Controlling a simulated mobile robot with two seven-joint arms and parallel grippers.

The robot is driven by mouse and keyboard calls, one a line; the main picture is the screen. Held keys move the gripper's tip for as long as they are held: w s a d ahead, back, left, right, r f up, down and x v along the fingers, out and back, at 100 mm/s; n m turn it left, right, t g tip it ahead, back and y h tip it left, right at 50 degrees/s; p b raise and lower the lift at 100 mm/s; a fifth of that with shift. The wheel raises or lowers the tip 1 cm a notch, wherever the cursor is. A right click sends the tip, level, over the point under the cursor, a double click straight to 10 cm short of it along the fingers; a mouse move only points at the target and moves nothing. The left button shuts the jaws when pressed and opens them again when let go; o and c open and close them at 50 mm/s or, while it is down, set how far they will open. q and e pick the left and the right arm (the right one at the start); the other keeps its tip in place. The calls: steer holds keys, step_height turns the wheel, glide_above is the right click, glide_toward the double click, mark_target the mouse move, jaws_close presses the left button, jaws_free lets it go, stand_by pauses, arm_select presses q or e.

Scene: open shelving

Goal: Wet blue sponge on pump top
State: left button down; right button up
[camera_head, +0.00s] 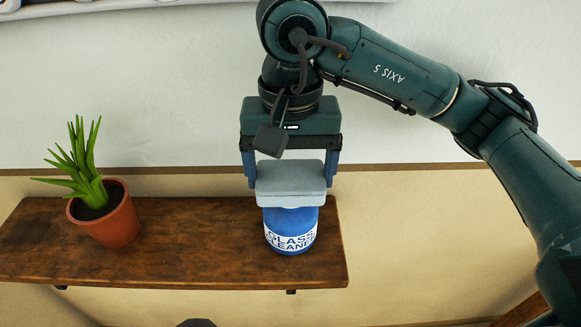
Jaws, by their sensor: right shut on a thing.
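My right gripper (290,172) points down over the wooden shelf and is shut on a pale blue-grey sponge (291,184), one finger at each side. The sponge lies flat in the jaws, right over the top of a blue round bottle (290,231) with a white label reading "GLASS CLEANER". The sponge hides the bottle's top, so I cannot tell whether the two touch. The bottle stands upright near the right end of the shelf. My left gripper is not in view.
The dark wooden shelf (185,250) is fixed against the wall. A green spiky plant in a terracotta pot (115,222) stands on its left part. The shelf between pot and bottle is clear. Part of another shelf (60,10) shows at the top left.

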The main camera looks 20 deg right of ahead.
mark_target(291, 174)
stand_by(0.4)
steer(key=shift+r+p, duration=1.65)
steer(key=shift+r, duration=0.9)
steer(key=shift+r+p, duration=0.55)
steer(key=shift+r, duration=0.35)
steer(key=shift+s, duration=0.1)
